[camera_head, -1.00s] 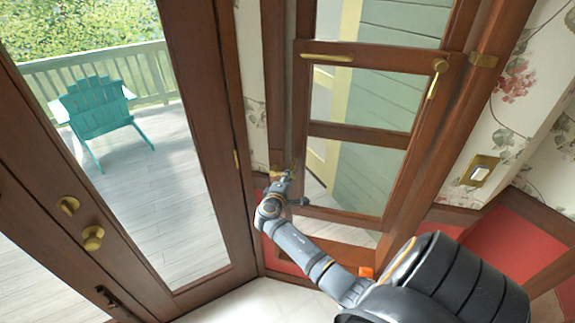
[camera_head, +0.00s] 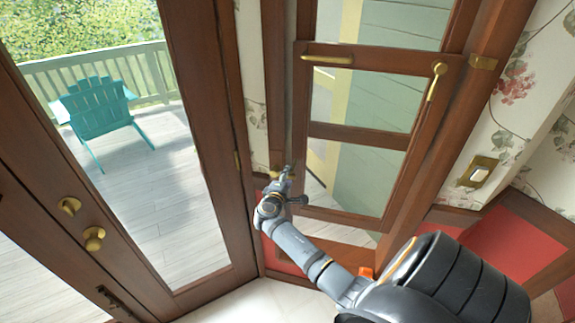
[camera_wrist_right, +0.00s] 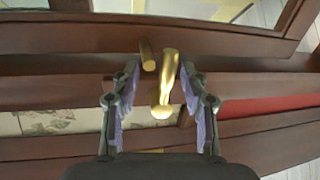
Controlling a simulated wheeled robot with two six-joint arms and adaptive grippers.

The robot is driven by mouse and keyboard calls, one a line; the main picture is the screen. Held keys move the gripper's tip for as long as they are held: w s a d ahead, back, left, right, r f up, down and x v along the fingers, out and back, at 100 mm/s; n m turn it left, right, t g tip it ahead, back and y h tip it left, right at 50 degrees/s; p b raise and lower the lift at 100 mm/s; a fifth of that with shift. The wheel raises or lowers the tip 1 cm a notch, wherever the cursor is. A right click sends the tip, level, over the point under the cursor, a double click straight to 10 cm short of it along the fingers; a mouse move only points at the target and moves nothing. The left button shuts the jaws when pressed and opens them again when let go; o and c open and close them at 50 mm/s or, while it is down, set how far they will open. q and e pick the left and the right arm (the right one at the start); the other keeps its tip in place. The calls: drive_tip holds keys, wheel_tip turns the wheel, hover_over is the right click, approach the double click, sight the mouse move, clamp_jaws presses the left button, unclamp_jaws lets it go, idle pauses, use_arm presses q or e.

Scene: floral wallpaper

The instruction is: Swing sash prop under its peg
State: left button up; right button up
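The brass prop (camera_wrist_right: 166,88) shows in the right wrist view as a curved bar with a rounded near end. It lies between the two fingers of my right gripper (camera_wrist_right: 160,98), with a gap visible on either side. The fingers are apart, so the gripper is open. A short brass peg (camera_wrist_right: 148,56) is just left of the prop's upper part. In the head view my right gripper (camera_head: 285,176) is at the lower left corner of the window sash (camera_head: 360,137). It hides most of the brass piece (camera_head: 276,171) there. My left gripper is not in view.
A brass handle (camera_head: 327,58) and a brass latch (camera_head: 436,80) are higher on the sash. A glazed door (camera_head: 210,110) with a brass knob (camera_head: 94,238) is at left. Red panels (camera_head: 515,240) and a wall switch (camera_head: 479,172) are at right.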

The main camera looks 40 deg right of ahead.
drive_tip(key=v, duration=1.2)
